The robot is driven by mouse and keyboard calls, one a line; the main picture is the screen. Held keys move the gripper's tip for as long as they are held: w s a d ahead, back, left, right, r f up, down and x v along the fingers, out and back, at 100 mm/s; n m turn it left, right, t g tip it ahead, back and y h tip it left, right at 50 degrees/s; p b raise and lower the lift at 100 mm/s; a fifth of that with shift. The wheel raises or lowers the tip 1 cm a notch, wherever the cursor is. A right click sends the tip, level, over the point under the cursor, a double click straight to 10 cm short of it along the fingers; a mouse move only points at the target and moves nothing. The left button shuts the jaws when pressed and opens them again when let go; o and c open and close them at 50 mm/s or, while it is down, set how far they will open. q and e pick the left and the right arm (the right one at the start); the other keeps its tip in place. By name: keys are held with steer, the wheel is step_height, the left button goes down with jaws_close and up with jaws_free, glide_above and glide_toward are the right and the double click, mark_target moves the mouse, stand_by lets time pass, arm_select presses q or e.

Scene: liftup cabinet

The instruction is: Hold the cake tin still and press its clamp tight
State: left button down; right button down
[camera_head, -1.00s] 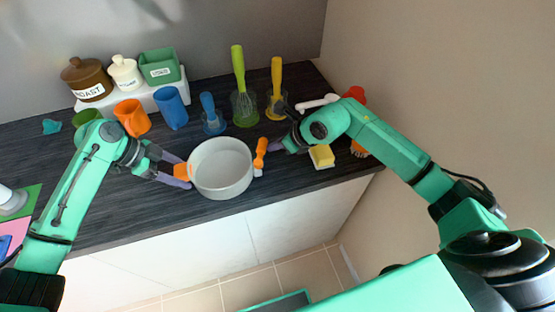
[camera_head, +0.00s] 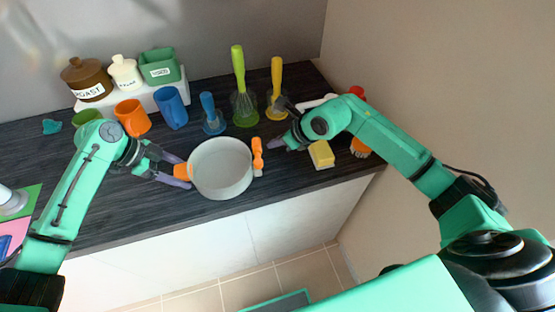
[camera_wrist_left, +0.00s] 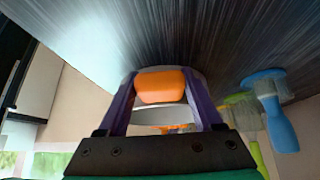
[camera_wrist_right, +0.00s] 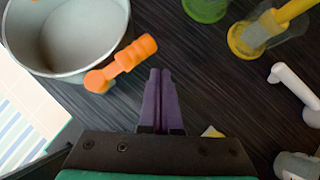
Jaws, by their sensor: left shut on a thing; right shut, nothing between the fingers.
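The round grey-white cake tin (camera_head: 221,170) stands on the dark counter near its front edge. An orange handle (camera_head: 181,171) is on its left side, and the orange clamp lever (camera_head: 257,157) is on its right side. My left gripper (camera_head: 178,171) is shut on the left handle; the left wrist view shows that handle (camera_wrist_left: 160,86) between the purple fingers. My right gripper (camera_head: 278,146) is shut and empty, a little right of the lever and apart from it. In the right wrist view the lever (camera_wrist_right: 122,63) lies left of the closed fingers (camera_wrist_right: 160,98) and angles out from the tin wall.
A yellow sponge (camera_head: 321,154) lies right of the right gripper. A whisk (camera_head: 241,88) and a yellow-handled tool (camera_head: 276,90) stand in holders behind. Blue (camera_head: 171,107) and orange (camera_head: 133,117) cups and lidded jars line the back. The wall bounds the right side.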

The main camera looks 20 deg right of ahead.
arm_select(q)
steer(key=shift+f, duration=0.1)
arm_select(e)
steer(key=shift+v, duration=2.6)
arm_select(q)
jaws_free()
steer(key=shift+w, duration=0.1)
arm_select(e)
steer(key=shift+w, duration=0.1)
arm_select(q)
steer(key=shift+v, duration=3.8)
steer(key=v, duration=1.2)
